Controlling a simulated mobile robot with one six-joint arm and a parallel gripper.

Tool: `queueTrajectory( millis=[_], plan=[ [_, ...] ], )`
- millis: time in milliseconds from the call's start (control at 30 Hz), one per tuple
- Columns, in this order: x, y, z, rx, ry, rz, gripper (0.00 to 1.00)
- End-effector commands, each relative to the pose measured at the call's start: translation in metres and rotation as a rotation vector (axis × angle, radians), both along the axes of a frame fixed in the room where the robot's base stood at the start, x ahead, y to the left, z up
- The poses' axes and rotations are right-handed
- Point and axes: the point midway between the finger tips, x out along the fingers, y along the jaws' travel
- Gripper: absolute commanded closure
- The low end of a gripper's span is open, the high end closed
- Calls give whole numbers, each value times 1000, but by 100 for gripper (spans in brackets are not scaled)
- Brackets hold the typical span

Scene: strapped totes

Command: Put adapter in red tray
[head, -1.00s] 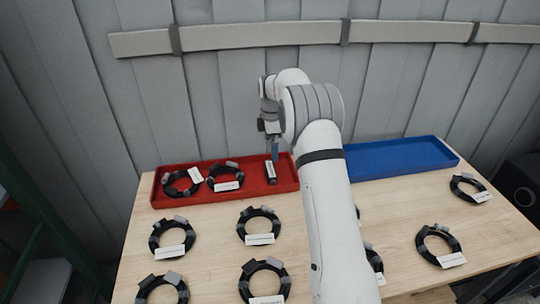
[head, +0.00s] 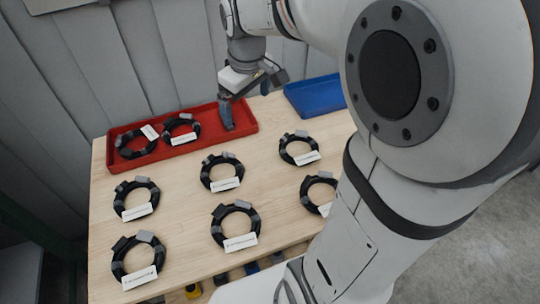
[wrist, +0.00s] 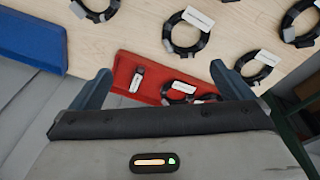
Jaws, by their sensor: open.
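The red tray (head: 205,141) lies along the back edge of the wooden table. A small dark piece with a white label, apparently the adapter (wrist: 137,79), lies in the tray in the wrist view. The head view does not show it clearly behind my gripper. Two black coils (head: 137,142) (head: 181,129) with grey blocks and white labels lie in the tray's left part. My gripper (head: 230,112) is over the tray's right end. In the wrist view its blue-grey fingers (wrist: 160,71) are wide apart with nothing between them, and the small piece lies beyond them.
A blue tray (head: 315,95) stands right of the red one, with a gap between them. Several labelled black coils (head: 222,172) lie spread over the table (head: 180,205). A grey panelled wall (head: 60,90) rises close behind the trays.

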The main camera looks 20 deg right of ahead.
Motion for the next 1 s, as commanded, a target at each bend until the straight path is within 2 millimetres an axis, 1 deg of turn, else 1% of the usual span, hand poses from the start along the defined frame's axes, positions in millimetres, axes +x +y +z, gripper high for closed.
queueTrajectory(
  millis=[33,100,200,300,400,500,567,1000],
  plan=[
    [-23,0,1,11,-14,-59,0],
    [-51,0,-3,29,-30,-151,0],
    [-87,0,-11,54,-48,-272,0],
    [-116,0,-21,76,-63,-370,0],
    [-134,0,-29,92,-73,-438,0],
    [-144,3,-33,101,-78,-476,0],
    [-146,3,-35,104,-78,-484,0],
    [-146,3,-35,104,-77,-486,0]
  ],
)
